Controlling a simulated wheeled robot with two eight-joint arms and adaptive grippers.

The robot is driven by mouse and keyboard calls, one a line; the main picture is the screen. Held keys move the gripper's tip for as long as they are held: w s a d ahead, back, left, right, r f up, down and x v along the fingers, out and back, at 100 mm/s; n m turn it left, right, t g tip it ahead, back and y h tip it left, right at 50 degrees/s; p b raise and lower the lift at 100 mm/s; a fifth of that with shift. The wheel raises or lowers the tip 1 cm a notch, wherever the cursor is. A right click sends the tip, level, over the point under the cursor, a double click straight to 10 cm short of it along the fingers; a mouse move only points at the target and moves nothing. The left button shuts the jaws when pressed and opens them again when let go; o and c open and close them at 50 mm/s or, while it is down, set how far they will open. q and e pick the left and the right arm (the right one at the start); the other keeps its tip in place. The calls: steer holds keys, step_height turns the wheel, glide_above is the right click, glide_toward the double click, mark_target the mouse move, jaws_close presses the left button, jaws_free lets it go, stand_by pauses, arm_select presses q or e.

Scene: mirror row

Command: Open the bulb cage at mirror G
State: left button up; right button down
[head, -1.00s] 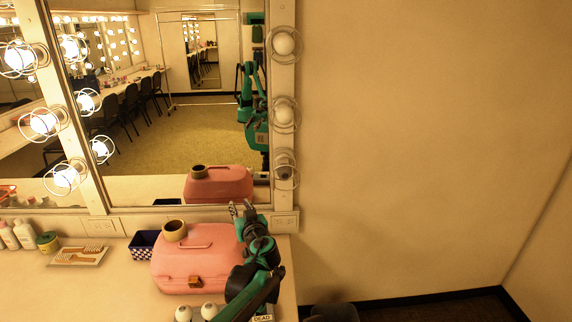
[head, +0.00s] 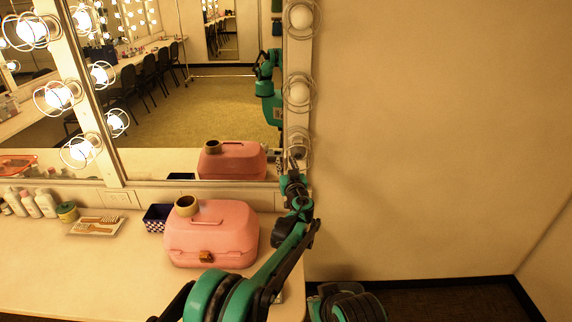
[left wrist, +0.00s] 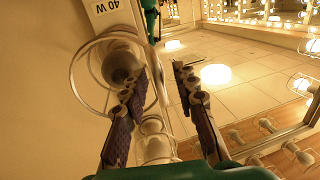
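The mirror (head: 205,125) has a right-hand post carrying unlit round bulbs in wire cages. The upper cage (head: 301,15), middle cage (head: 299,91) and lowest cage (head: 298,142) stand in a column. My left gripper (head: 291,165) is at the lowest cage, partly covering it. In the left wrist view, my left gripper (left wrist: 160,78) has its fingers spread with nothing between the tips. A wire cage (left wrist: 75,72) around a grey bulb (left wrist: 121,66) lies behind and beside the left finger; touching cannot be told. A "40 W" label is beside it. No letter G is readable. My right gripper is not in view.
A pink case (head: 212,240) with a tape roll (head: 187,206) on it stands on the counter (head: 110,270) below the mirror. A checkered box (head: 158,218), brushes (head: 97,226) and bottles (head: 46,203) are left of it. Bare wall (head: 430,130) lies right of the post.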

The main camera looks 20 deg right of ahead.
arm_select(q)
jaws_close()
